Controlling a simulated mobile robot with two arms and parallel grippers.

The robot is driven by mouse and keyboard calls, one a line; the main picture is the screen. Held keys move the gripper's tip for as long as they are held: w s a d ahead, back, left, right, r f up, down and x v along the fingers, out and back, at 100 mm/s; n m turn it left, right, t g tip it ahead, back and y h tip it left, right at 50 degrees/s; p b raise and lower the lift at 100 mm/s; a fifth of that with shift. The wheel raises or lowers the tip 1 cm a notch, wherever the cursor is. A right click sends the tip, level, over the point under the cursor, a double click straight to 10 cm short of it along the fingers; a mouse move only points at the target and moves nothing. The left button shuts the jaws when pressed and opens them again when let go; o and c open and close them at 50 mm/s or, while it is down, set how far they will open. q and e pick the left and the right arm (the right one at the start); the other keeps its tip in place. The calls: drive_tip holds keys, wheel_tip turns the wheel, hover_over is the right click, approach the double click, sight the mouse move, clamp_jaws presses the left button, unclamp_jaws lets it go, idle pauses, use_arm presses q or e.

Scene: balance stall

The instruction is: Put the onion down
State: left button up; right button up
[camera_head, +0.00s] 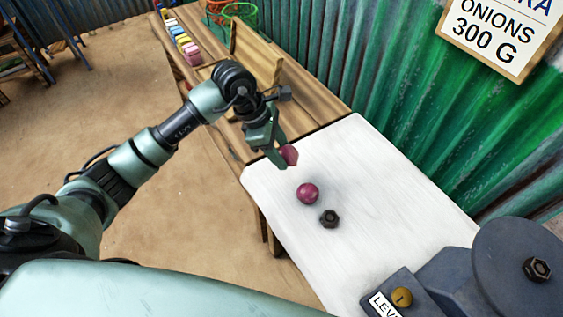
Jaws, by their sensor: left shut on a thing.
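My left gripper (281,160) reaches in from the left and is shut on a red-purple onion (289,154). The gripper partly hides this onion. It is over the far left end of the white board (400,215); I cannot tell whether the onion touches the board. A second red-purple onion (307,193) lies on the white board, nearer to me and apart from the gripper. My right gripper is not in view.
A dark hex nut (329,218) lies near the loose onion. A grey scale-like device (430,285) stands at the front right. A wooden crate (256,60) and coloured blocks (183,42) are on the table beyond. A green corrugated wall (420,110) bounds the right side.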

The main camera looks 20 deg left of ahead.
use_arm(q)
drive_tip(key=shift+f, duration=2.75)
drive_tip(key=shift+f, duration=0.15)
drive_tip(key=o, duration=1.4)
drive_tip(key=shift+o, duration=0.2)
drive_tip(key=shift+r, duration=0.3)
drive_tip(key=v, duration=1.1)
drive_tip(key=shift+r, duration=0.4)
drive_tip(key=shift+a, duration=0.1)
